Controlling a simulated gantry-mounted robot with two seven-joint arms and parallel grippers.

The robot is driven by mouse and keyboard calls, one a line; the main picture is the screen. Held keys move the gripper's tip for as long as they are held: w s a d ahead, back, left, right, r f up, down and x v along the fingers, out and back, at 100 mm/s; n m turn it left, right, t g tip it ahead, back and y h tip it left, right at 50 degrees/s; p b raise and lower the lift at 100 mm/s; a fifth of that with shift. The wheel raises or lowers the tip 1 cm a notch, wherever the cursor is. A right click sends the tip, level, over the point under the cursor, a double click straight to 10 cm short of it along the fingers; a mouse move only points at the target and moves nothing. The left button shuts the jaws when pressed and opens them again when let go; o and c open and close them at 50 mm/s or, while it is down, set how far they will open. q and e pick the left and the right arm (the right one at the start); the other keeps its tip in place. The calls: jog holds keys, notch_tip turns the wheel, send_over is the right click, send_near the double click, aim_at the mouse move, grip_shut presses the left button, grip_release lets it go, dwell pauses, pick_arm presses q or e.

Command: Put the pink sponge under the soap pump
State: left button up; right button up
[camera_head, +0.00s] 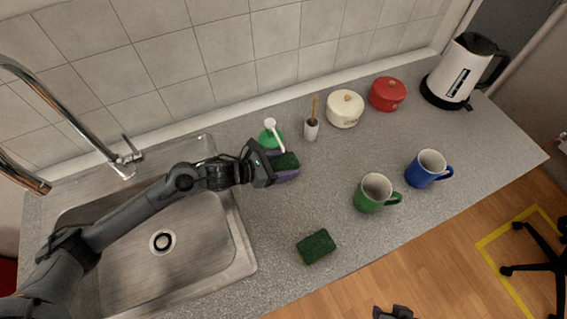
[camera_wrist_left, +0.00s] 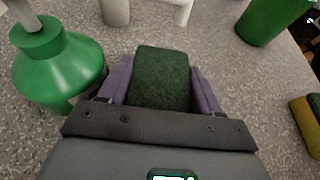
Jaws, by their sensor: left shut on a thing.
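The soap pump (camera_head: 268,138) is a green bottle with a white pump head, upright on the counter near the back wall. It also shows at the left in the left wrist view (camera_wrist_left: 58,68). My left gripper (camera_head: 284,165), with purple fingers, is shut on a sponge (camera_wrist_left: 162,78) right beside the pump. The sponge's dark green scouring face is up; its body colour is hidden between the fingers. I cannot tell whether it touches the counter. My right gripper (camera_head: 393,312) barely shows at the bottom edge; its jaws are unclear.
Another sponge (camera_head: 316,246), green on top with a yellow body, lies near the front edge. A green mug (camera_head: 372,193), blue mug (camera_head: 426,169), brush holder (camera_head: 311,130), white pot (camera_head: 345,109), red pot (camera_head: 388,93) and kettle (camera_head: 460,72) stand rightward. A sink (camera_head: 195,250) is at left.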

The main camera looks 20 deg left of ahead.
pick_arm(q)
jog(key=shift+f, duration=0.15)
jog(key=o, duration=0.7)
jog(key=shift+s+a+r, duration=0.1)
jog(key=shift+r, duration=0.15)
jog(key=v, duration=1)
jog(key=shift+s+a+f, duration=0.1)
jog(key=shift+a, duration=0.1)
jog(key=shift+s+a+r, duration=0.35)
jog(key=shift+s, duration=0.1)
